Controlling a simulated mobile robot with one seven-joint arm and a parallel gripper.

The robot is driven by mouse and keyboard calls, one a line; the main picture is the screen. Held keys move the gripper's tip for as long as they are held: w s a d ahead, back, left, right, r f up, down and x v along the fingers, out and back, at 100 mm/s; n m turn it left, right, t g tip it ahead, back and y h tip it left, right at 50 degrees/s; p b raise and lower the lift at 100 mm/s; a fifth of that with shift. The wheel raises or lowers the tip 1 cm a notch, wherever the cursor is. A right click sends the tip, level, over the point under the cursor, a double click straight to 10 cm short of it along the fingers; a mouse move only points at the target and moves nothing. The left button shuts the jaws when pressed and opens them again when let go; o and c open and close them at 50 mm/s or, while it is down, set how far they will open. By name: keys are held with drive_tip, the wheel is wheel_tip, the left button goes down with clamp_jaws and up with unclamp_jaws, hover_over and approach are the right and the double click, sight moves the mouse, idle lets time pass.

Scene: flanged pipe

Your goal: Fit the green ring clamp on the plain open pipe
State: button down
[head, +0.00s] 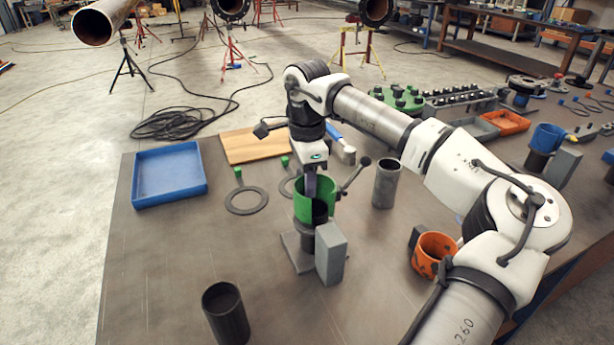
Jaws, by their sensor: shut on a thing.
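The green ring clamp (301,207) has a lever handle with a dark knob on its right side. My gripper (311,186) points down and is shut on the clamp's wall. A dark pipe end shows within the clamp's outline, above a small stand (296,252) with a grey block (331,256). I cannot tell whether the clamp is seated around this pipe or held just above it. Two plain open pipes stand upright, apart from the clamp: a dark one (226,315) at the front left and a grey one (386,183) to the right.
An orange ring (436,248) stands to the right, near my arm. A blue tray (169,172), a wooden board (252,146) and flat grey gaskets (246,201) lie at the back left. A blue ring (547,136) is at the far right. The table's front left is mostly clear.

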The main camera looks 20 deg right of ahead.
drive_tip(key=shift+f, duration=0.35)
drive_tip(key=shift+r, duration=0.15)
drive_tip(key=c, duration=0.9)
unclamp_jaws()
drive_tip(key=shift+c, duration=0.2)
wheel_tip(320, 180, up, 23)
drive_tip(key=p, duration=0.9)
